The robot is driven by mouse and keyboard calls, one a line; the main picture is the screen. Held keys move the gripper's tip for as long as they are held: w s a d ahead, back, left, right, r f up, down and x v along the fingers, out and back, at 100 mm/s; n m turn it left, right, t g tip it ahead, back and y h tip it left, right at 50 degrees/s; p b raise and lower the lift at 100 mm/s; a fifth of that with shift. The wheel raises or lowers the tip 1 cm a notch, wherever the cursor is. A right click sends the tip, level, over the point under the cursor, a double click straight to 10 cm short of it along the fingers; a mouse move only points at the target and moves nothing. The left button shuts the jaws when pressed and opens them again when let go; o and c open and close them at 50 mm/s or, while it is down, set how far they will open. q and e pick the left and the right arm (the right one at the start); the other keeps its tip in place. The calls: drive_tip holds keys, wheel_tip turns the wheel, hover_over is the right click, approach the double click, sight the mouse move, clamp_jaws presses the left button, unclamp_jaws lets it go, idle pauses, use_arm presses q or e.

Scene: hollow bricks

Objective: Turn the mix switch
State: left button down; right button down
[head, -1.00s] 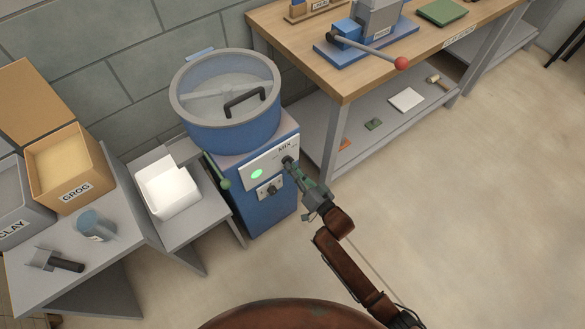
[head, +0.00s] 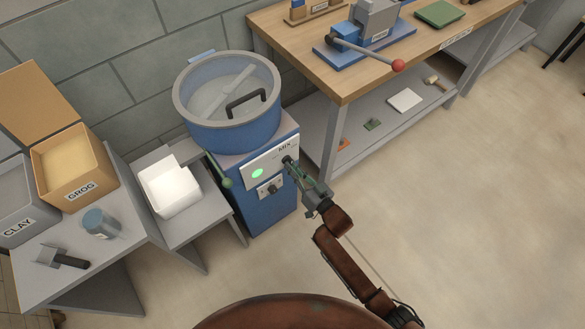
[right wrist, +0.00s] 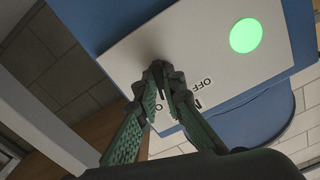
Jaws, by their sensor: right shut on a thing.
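The blue mixer (head: 265,205) stands against the wall with a white switch panel marked MIX (head: 262,165) on its front. A round green light (head: 257,173) glows on the panel; it also shows in the right wrist view (right wrist: 245,35). My right gripper (head: 291,165) reaches the panel's right end. In the right wrist view my right gripper (right wrist: 160,72) is shut on the dark mix switch, mostly hidden by the fingers. An OFF label shows beside the fingers. A paddle (head: 232,90) shows through the drum's clear lid. My left gripper is not in view.
A second dark knob (head: 273,189) sits below the panel and a green-tipped lever (head: 226,183) is at its left. A workbench (head: 345,88) stands at the right. A white bin (head: 172,190) and a GROG box (head: 75,180) are at the left. Floor at right is clear.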

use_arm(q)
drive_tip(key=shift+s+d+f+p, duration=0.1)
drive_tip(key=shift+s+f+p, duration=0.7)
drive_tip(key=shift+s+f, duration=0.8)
use_arm(e)
drive_tip(key=shift+w+d+n, duration=0.1)
drive_tip(key=shift+n, duration=2.45)
drive_tip(key=shift+d+n, duration=0.1)
drive_tip(key=shift+n, duration=2.45)
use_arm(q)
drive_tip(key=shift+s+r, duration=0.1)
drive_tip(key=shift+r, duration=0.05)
use_arm(e)
drive_tip(key=c, duration=2)
unclamp_jaws()
drive_tip(key=shift+c, duration=0.2)
drive_tip(key=v, duration=1.2)
